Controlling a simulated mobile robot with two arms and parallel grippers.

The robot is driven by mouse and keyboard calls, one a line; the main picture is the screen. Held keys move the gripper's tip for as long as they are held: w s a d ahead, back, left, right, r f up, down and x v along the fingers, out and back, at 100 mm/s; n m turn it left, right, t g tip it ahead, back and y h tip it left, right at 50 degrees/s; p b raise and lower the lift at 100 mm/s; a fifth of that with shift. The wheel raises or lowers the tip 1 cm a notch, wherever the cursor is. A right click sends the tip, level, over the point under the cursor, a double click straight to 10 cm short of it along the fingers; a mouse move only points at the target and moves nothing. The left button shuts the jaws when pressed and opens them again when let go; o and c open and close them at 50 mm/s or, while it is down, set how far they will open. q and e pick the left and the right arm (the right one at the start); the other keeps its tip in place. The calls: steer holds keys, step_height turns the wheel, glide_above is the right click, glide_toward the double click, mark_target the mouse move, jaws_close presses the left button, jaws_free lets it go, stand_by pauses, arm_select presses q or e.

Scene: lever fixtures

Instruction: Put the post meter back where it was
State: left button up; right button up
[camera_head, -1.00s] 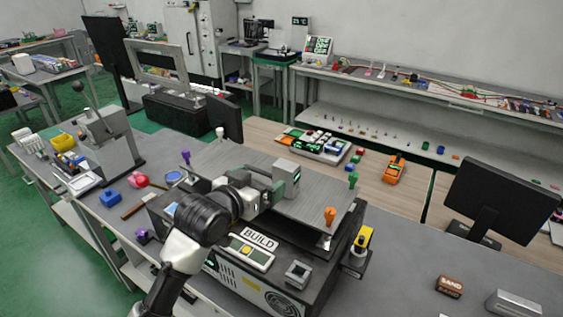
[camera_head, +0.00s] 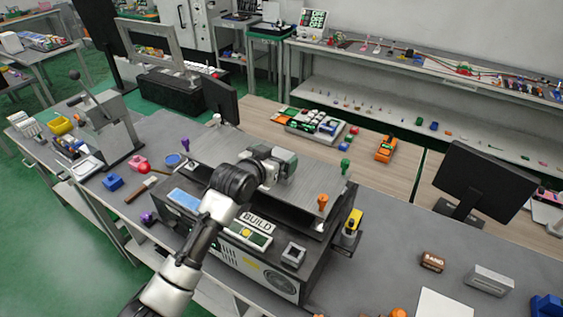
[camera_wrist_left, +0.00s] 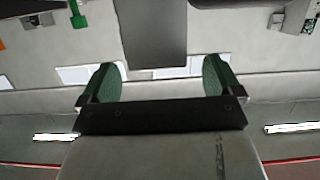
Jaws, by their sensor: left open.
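The post meter, a grey upright box, stands on the grey top plate (camera_head: 225,155) of the machine. In the head view my left gripper (camera_head: 279,167) is at it and covers much of it, so its display is hidden. In the left wrist view a plain grey upright face (camera_wrist_left: 152,32), apparently the meter, lies ahead between the two green-padded fingers (camera_wrist_left: 162,82). Free room shows on both sides, so the gripper is open and does not clamp it. My right gripper is not in view.
An orange knob (camera_head: 322,203), a green knob (camera_head: 345,166) and a purple knob (camera_head: 185,145) stand around the plate's edges. A BUILD panel (camera_head: 257,220) is on the machine front. A black monitor (camera_head: 485,185) stands at right. Grey tabletop at right is partly clear.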

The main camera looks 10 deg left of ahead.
mark_target(282, 153)
arm_select(q)
steer(key=shift+p+x, duration=0.5)
steer(key=shift+x, duration=1.25)
steer(key=shift+d, duration=0.15)
steer(key=shift+s, duration=0.1)
steer(key=c, duration=1.2)
steer(key=shift+r, duration=0.15)
steer(key=shift+c, duration=0.4)
steer(key=shift+r, duration=0.1)
